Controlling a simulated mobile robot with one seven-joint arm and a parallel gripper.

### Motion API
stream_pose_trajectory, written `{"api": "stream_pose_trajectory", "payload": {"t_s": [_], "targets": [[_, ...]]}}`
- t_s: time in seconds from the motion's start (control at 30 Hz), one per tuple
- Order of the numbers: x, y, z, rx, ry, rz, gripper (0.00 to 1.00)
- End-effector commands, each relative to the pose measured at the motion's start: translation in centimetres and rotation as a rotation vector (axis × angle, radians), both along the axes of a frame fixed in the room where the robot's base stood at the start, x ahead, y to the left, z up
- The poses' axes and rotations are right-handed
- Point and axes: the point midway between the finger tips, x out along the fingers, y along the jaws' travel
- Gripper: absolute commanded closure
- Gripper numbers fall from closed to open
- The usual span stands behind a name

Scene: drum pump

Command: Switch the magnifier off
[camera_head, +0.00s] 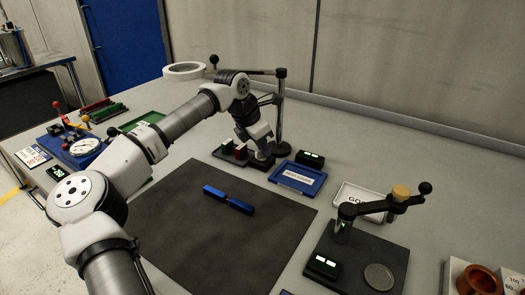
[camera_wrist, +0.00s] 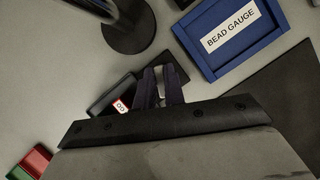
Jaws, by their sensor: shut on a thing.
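The magnifier is a white ring (camera_head: 184,70) at the back, on a dark arm from an upright post (camera_head: 281,110). The post's round black base (camera_wrist: 130,27) shows at the top of the wrist view. I cannot tell whether the ring is lit. My gripper (camera_head: 262,158) is low beside the post.
A blue tray labelled BEAD GAUGE (camera_wrist: 231,30) lies close right of my gripper; it also shows in the head view (camera_head: 298,179). A dark mat (camera_head: 200,240) with a blue bar (camera_head: 228,199) lies in front.

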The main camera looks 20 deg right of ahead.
Motion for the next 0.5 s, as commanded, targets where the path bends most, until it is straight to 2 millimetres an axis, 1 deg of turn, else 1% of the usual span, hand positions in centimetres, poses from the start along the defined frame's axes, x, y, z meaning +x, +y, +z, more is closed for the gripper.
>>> {"api": "stream_pose_trajectory", "payload": {"t_s": [0.03, 0.5], "targets": [[0.01, 0.10, -0.37, 0.003, -0.003, 0.044, 1.00], [0.06, 0.09, -0.43, 0.004, -0.005, 0.490, 1.00]]}}
